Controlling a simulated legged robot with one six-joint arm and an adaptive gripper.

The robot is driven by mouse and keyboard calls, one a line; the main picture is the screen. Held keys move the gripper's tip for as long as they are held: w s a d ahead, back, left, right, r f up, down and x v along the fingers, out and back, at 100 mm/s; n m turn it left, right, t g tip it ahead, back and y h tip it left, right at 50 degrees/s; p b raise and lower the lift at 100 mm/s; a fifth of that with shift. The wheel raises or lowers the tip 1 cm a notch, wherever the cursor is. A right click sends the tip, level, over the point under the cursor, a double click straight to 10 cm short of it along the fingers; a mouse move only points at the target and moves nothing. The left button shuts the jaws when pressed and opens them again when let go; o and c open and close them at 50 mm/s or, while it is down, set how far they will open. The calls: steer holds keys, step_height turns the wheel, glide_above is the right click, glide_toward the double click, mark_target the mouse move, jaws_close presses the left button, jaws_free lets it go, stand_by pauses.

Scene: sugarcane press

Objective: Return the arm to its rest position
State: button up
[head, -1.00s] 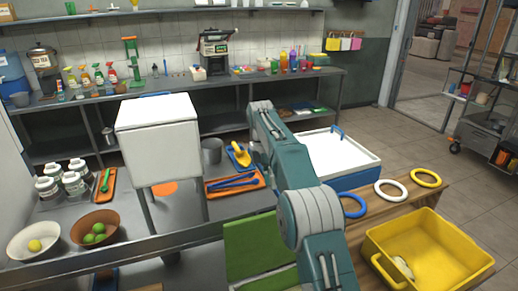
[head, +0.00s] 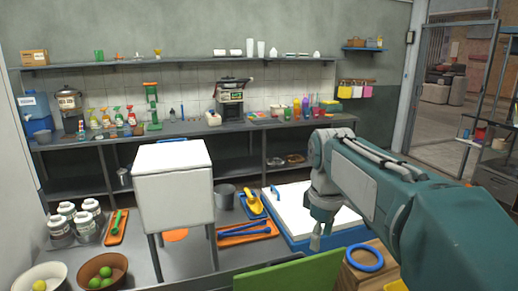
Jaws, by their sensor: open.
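My arm comes in from the lower right and reaches toward the middle of the head view. Its wrist bends downward, and my gripper (head: 317,240) shows small and grey at the end, over the white-topped blue cooler box (head: 298,215). The gripper is open and I see nothing held in it. Its fingers are small and partly hidden by the wrist.
A steel counter (head: 190,258) holds a white box on legs (head: 172,185), an orange tray (head: 243,232) with blue tongs, a yellow scoop (head: 251,203) and bowls. A blue ring (head: 365,258) lies on a wooden surface at lower right. A back shelf holds bottles.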

steer(key=s+d+f+m+t, duration=0.1)
steer(key=s+f+m, duration=0.3)
steer(key=s, duration=0.5)
steer(key=s+d+f+m+t, duration=0.1)
steer(key=s+f+m+t, duration=0.2)
steer(key=s, duration=0.7)
steer(key=m, duration=0.2)
steer(key=shift+s+d+f+m+t, duration=0.25)
steer(key=shift+d+f+m+t, duration=0.05)
steer(key=shift+d+f+m, duration=0.1)
